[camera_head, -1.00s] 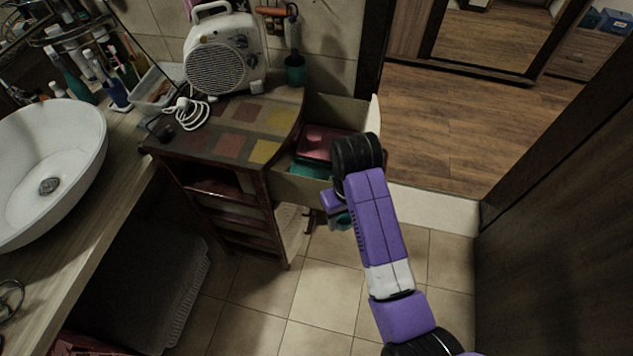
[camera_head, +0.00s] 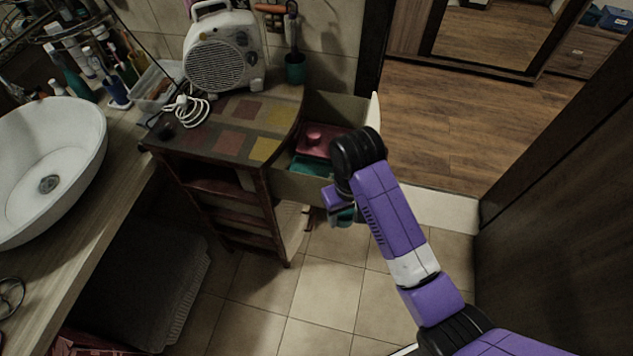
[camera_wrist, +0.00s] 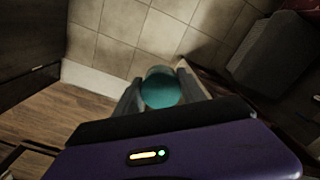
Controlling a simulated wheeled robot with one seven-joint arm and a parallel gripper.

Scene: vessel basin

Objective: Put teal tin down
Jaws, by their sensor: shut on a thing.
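The teal tin (camera_wrist: 160,88) is between the two fingers of my gripper (camera_wrist: 163,92) in the wrist view, with tiled floor beyond it. My gripper is shut on it. In the head view my gripper (camera_head: 340,212) hangs in front of the open drawer, and part of the teal tin (camera_head: 347,216) shows below my purple wrist. The tin is in the air, apart from the drawer as far as I can see. Its underside is hidden.
The open drawer (camera_head: 322,188) holds a dark red lidded thing (camera_head: 318,140) and a teal thing (camera_head: 310,165). A white basin (camera_head: 50,160) stands left. Floor (camera_head: 320,285) is clear.

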